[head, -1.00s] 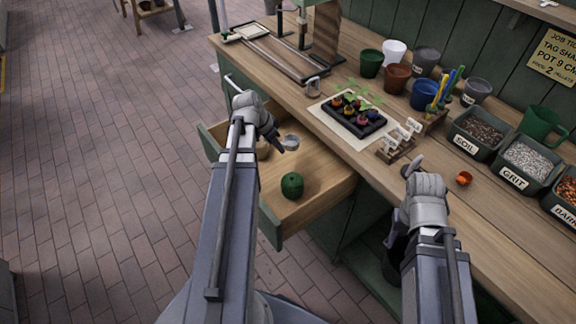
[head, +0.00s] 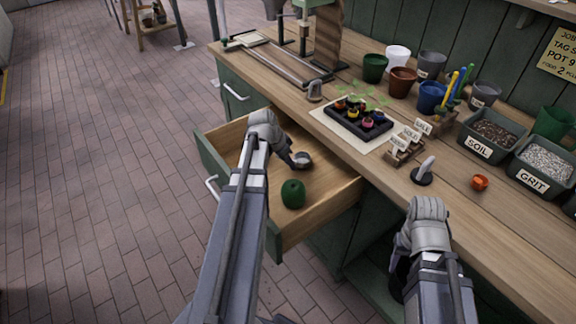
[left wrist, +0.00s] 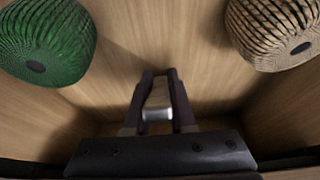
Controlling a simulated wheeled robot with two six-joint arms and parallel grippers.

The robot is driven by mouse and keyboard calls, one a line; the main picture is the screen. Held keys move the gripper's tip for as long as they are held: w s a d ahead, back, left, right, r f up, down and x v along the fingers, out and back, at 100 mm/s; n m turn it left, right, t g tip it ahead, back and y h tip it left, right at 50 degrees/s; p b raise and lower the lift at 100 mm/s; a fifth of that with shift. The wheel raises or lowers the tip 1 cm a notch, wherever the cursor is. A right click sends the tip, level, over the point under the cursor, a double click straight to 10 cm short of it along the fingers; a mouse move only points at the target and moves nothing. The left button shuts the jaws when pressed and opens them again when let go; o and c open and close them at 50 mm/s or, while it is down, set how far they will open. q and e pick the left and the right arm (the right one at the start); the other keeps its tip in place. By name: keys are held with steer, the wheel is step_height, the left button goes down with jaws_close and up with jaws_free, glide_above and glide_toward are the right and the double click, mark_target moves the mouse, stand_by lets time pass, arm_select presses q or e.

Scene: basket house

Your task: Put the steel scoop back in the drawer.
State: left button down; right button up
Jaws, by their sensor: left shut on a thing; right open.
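The steel scoop (head: 302,160) shows as a small round metal bowl at the tip of my left gripper (head: 292,160) in the head view. My left gripper is shut on it, down inside the open drawer (head: 326,205). In the left wrist view a pale metal part of the scoop (left wrist: 157,102) sits between the two fingers (left wrist: 158,98). I cannot tell whether the scoop touches the drawer floor. My right gripper (head: 424,212) is empty and open by the bench's front edge, with its fingertips mostly hidden.
A green twine ball (head: 293,194) lies in the drawer near my left gripper. A beige twine ball (left wrist: 275,32) shows in the left wrist view. On the bench stand a seedling tray (head: 360,120), a soil bin (head: 490,135), a dark-based knobbed tool (head: 422,174) and an orange object (head: 480,182).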

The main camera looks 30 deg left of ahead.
arm_select(q)
steer(key=shift+s+f+b, duration=0.1)
steer(key=shift+f+b, duration=0.2)
steer(key=shift+f, duration=0.45)
steer(key=shift+r, duration=0.15)
arm_select(e)
steer(key=shift+f, duration=0.6)
steer(key=shift+f, duration=0.1)
arm_select(q)
steer(key=c, duration=1.2)
jaws_free()
steer(key=shift+f, duration=0.2)
steer(key=o, duration=0.4)
steer(key=shift+o, duration=0.2)
steer(key=shift+r, duration=0.15)
